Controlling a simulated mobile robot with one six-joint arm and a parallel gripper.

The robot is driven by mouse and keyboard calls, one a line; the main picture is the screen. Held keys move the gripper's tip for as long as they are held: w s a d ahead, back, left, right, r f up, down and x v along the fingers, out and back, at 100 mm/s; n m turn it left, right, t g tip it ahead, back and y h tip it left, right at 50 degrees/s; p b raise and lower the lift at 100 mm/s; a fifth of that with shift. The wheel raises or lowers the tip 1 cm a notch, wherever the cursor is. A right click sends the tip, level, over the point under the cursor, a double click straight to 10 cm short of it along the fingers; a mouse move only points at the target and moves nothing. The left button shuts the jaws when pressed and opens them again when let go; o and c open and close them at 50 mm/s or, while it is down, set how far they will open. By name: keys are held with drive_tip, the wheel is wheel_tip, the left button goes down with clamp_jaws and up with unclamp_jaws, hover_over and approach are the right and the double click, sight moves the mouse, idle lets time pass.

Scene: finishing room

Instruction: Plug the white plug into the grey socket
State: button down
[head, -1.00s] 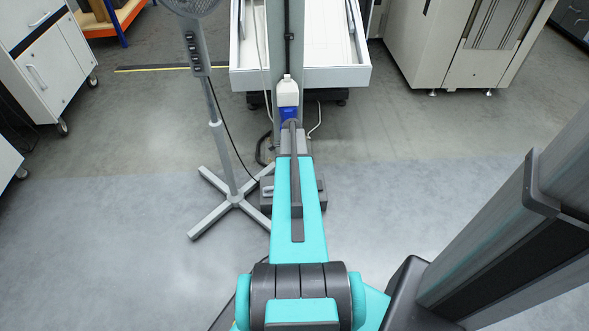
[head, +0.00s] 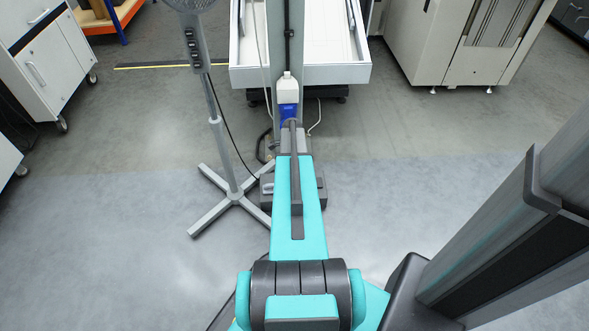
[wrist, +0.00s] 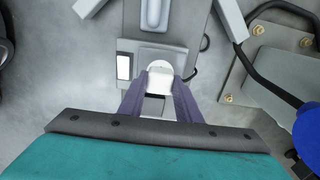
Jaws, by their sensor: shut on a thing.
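In the wrist view my gripper (wrist: 160,80) is shut on the white plug (wrist: 159,75), with one dark purple finger on each side of it. The plug's far end meets or overlaps the grey socket (wrist: 165,54), a grey block on the upright panel beyond it. I cannot tell from this angle whether the plug touches the socket or how deep it sits. In the head view my arm reaches straight ahead to the grey column, and its own links hide the gripper and plug.
A small white plate (wrist: 124,67) is left of the socket. A grey fan stand (head: 235,197) is close on the left.

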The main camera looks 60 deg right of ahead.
drive_tip(key=shift+f, duration=0.45)
idle(1.0)
drive_tip(key=c, duration=2)
unclamp_jaws()
drive_tip(key=o, duration=1.4)
drive_tip(key=shift+c, duration=0.2)
drive_tip(key=shift+r, duration=0.15)
drive_tip(key=shift+r+p, duration=2.35)
drive_tip(key=shift+r, duration=0.95)
